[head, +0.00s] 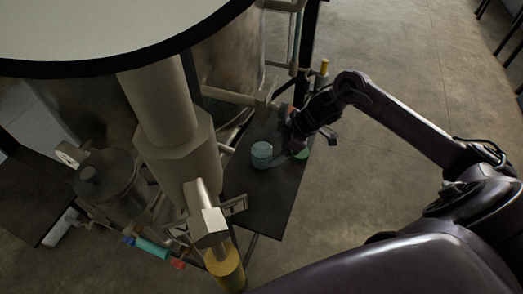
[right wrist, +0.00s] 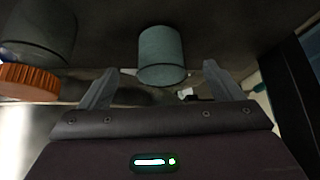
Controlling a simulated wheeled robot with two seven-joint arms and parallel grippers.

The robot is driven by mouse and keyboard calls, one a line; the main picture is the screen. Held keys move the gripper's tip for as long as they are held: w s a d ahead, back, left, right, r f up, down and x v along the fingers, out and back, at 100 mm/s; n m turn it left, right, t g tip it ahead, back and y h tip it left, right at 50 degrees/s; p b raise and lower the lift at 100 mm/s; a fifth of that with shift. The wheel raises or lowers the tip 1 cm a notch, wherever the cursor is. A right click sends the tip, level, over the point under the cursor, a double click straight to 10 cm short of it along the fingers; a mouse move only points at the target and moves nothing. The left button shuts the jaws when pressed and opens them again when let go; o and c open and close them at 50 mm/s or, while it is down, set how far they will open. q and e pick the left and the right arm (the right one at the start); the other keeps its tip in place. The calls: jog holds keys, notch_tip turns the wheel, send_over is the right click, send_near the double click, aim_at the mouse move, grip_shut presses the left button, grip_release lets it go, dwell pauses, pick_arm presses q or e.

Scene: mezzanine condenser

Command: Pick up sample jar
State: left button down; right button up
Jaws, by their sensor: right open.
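A small teal, cylindrical jar (head: 262,154), which looks like the sample jar, stands on a dark shelf (head: 262,205). In the right wrist view the jar (right wrist: 161,55) shows just beyond the fingertips, roughly centred between them. My right gripper (head: 293,151) is at the right side of the jar in the head view. Whether a finger touches the jar I cannot tell. My left gripper is not in view.
A large metal tank (head: 235,60) and a thick beige column (head: 160,105) stand left of the shelf. A pipe (head: 228,96) runs close behind the jar. An orange ridged cap (right wrist: 28,82) and a dark cylinder (right wrist: 40,35) are at the left in the wrist view. Open floor lies right.

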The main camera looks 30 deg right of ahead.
aim_at(271, 148)
jog(key=shift+w+a+r, duration=0.1)
jog(key=shift+w+a, duration=0.25)
jog(key=shift+a, duration=0.2)
jog(key=p+x, duration=0.1)
jog(key=x, duration=0.4)
jog(key=shift+s+d, duration=0.1)
jog(key=c, duration=1.2)
jog(key=shift+c, duration=0.2)
